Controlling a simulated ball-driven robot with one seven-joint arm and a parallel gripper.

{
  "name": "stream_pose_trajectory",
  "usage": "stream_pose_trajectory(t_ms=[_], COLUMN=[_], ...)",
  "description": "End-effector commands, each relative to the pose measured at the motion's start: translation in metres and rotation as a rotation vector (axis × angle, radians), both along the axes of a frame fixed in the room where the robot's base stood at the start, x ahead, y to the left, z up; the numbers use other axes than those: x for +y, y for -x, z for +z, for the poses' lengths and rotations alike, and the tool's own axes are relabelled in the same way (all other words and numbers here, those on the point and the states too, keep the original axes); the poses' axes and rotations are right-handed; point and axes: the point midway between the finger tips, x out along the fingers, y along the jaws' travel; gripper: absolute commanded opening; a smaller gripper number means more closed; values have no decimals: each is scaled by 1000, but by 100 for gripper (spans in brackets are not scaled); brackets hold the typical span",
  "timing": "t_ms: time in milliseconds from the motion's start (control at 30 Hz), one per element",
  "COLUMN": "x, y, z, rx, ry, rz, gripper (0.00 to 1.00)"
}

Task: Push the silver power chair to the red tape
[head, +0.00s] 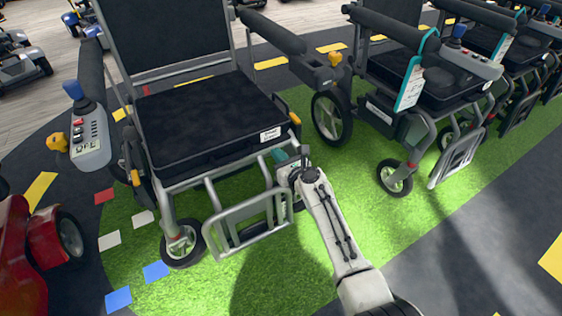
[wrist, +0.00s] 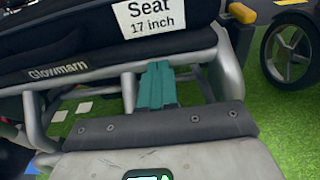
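The silver power chair (head: 205,115) stands close in front of me, facing me, with black seat, silver tube frame and a folding footrest (head: 245,222) low at its front. A short piece of red tape (head: 104,196) lies on the floor left of the chair. My gripper (head: 279,157) reaches to the chair's front right, under the seat edge. In the wrist view its teal fingers (wrist: 156,84) lie together, with nothing seen between them, by the frame tubes under the seat label (wrist: 165,20). I cannot tell whether they touch the frame.
A second power chair (head: 425,85) stands close at the right, with more behind it. A red scooter (head: 40,250) is at the lower left. White tape (head: 109,240), blue tape (head: 118,299) and yellow tape (head: 40,190) mark the floor. Green floor (head: 410,240) is open at the lower right.

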Motion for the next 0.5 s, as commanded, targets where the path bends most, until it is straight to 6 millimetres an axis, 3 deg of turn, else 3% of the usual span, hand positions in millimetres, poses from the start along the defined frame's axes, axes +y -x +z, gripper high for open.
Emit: stream_pose_trajectory(t_ms=[500], x=[16], y=[-24], z=[-2], rx=[-1], ry=[0], rz=[-1], gripper=[0])
